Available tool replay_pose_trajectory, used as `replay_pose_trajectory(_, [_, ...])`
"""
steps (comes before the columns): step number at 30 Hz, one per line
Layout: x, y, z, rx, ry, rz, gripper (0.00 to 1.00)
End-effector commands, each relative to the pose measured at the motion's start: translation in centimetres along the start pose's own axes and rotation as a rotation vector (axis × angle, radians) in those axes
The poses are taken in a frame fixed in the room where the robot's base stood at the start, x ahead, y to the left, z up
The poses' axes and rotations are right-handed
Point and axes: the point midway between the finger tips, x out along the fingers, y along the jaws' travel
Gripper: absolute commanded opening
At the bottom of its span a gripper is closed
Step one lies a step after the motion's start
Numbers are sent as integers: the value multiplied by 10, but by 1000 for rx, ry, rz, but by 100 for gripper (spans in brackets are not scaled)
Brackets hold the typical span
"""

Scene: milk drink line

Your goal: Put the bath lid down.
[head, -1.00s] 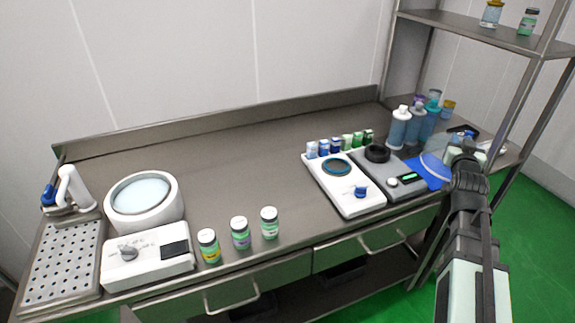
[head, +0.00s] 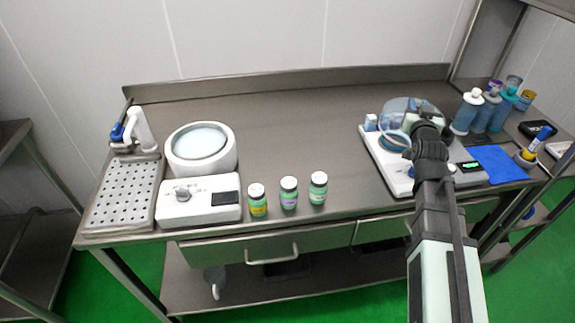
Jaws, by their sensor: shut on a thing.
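The bath lid (head: 398,106) is a clear round disc with a bluish rim, over the white tray at the right of the bench. My gripper (head: 418,118) is shut on it and holds it raised, slightly tilted. My arm hides part of the lid and the fingertips. The white round bath (head: 226,158) stands at the left of the bench, uncovered, with pale blue liquid showing. Its control box (head: 215,212) is in front of it. My gripper is well to the right of the bath.
Three capped bottles (head: 289,193) stand at the bench's front edge, right of the control box. A perforated drain tray (head: 105,209) with a white tap (head: 139,126) is at the left. Blue bottles (head: 467,112) and a blue cloth (head: 498,164) are at the right. The middle bench (head: 290,130) is clear.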

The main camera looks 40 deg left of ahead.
Motion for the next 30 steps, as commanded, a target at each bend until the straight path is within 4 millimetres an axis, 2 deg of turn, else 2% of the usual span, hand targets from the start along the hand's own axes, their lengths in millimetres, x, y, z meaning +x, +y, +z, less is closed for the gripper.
replay_pose_trajectory(1, [4,-20,1,0,0,-28,0])
replay_pose_trajectory(6, [9,-81,8,2,1,-113,0])
replay_pose_trajectory(9, [10,-105,13,2,1,-150,0])
replay_pose_trajectory(15, [9,-138,21,2,1,-202,0])
replay_pose_trajectory(30, [5,-200,37,2,0,-323,0])
